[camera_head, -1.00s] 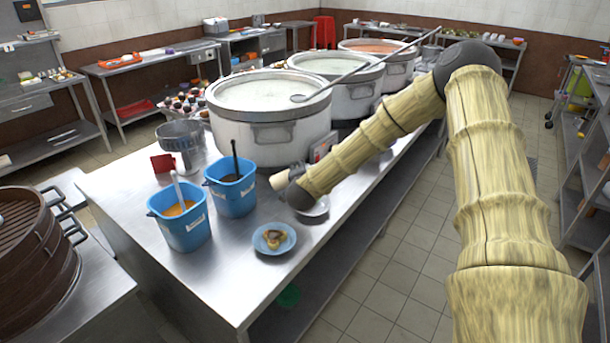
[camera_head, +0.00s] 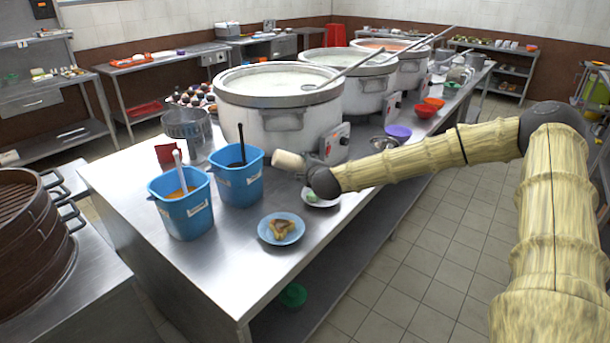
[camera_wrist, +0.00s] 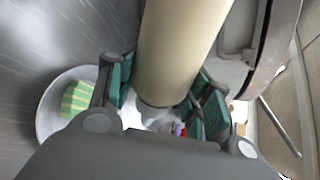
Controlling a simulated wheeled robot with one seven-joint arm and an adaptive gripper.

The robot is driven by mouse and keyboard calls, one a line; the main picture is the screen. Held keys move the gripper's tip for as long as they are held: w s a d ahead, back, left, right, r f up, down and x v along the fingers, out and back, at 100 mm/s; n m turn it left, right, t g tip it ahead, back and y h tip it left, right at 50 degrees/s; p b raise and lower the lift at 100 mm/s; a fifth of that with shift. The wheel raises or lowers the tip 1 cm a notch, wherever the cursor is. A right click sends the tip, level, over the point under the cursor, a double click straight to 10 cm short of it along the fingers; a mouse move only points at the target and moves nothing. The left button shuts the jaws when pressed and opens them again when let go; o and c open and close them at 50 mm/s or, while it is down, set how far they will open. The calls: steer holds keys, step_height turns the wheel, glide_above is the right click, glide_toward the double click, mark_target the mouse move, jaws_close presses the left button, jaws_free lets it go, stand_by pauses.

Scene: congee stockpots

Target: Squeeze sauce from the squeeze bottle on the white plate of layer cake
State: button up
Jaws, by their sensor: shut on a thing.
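My gripper (camera_head: 318,176) is shut on the squeeze bottle (camera_head: 290,160), a plain beige cylinder. In the head view the bottle lies nearly level and points left, above the counter. In the wrist view the bottle (camera_wrist: 180,50) fills the space between the green-padded fingers (camera_wrist: 165,88); its nozzle cannot be made out. The white plate (camera_head: 330,202) lies on the counter below my gripper, partly hidden by it. The green layer cake (camera_head: 311,196) is on this plate. The wrist view shows the plate (camera_wrist: 47,125) at left, with the green-and-pale striped cake (camera_wrist: 77,98).
A blue plate with a pastry (camera_head: 281,229) is at the front. Blue sauce buckets (camera_head: 182,205) stand at left. A large stockpot (camera_head: 285,110) with a control box rises just behind the bottle. Purple (camera_head: 398,131) and red (camera_head: 425,111) bowls are farther right.

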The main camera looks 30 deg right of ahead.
steer(key=m+b, duration=0.1)
steer(key=b, duration=0.2)
steer(key=shift+s+d+f+m+t+y+b, duration=0.1)
steer(key=shift+d+f+m+t+y+b, duration=0.2)
steer(key=shift+f+m+y+b, duration=0.1)
steer(key=m+b, duration=0.1)
steer(key=b, duration=0.2)
steer(key=d+m+t+b, duration=0.1)
steer(key=b, duration=0.2)
steer(key=m+y+b, duration=0.1)
steer(key=b, duration=0.3)
steer(key=shift+s+d+f+m, duration=0.15)
steer(key=shift+s+d+m, duration=0.15)
steer(key=shift+s+d, duration=0.1)
steer(key=shift+t+b, duration=0.3)
steer(key=shift+b, duration=0.4)
steer(key=shift+d+m, duration=0.1)
steer(key=shift+m, duration=0.2)
steer(key=shift+r+b, duration=0.3)
steer(key=shift+b, duration=0.15)
steer(key=shift+c, duration=0.3)
steer(key=shift+c, duration=1.4)
